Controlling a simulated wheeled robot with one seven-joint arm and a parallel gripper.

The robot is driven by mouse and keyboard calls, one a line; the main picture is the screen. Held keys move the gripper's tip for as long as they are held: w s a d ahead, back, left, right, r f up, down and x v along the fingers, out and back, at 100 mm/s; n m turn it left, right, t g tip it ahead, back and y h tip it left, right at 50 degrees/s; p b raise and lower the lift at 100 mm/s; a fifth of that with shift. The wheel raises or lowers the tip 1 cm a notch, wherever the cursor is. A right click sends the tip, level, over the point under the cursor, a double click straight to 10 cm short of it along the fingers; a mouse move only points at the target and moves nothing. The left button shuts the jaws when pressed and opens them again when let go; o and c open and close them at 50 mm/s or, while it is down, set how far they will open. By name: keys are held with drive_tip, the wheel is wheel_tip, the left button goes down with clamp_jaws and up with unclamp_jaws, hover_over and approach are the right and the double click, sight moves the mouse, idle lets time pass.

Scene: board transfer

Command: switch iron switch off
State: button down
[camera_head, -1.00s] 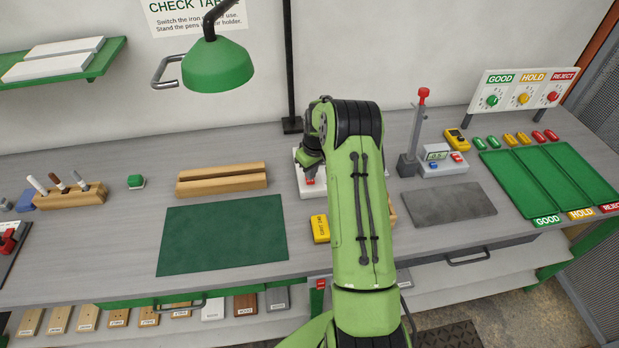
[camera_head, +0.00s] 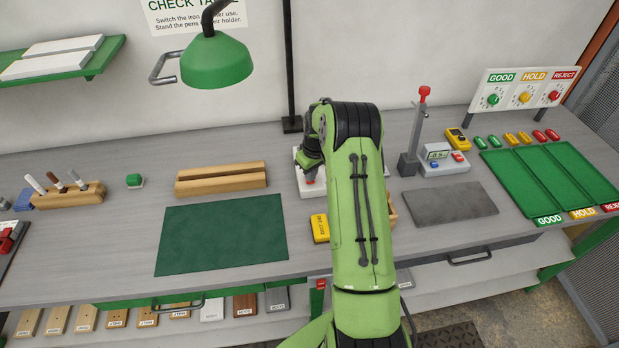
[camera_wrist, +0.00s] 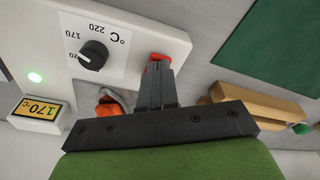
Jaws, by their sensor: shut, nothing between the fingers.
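The iron station is a white box (camera_wrist: 140,40) with a black temperature dial (camera_wrist: 92,56), marked 170 and 220 °C; its edge also shows in the head view (camera_head: 303,188). In the head view my arm hides much of the station.
A wooden block (camera_head: 222,180) and a dark green mat (camera_head: 222,236) lie left of the station, a yellow box (camera_head: 320,228) in front. A green lamp (camera_head: 217,62) hangs above to the left. A grey mat (camera_head: 451,204) lies to the right.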

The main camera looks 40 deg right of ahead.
drive_tip(key=shift+f, duration=0.3)
wheel_tip(320, 180, up, 7)
drive_tip(key=p, duration=0.3)
drive_tip(key=shift+p, duration=0.3)
idle(0.4)
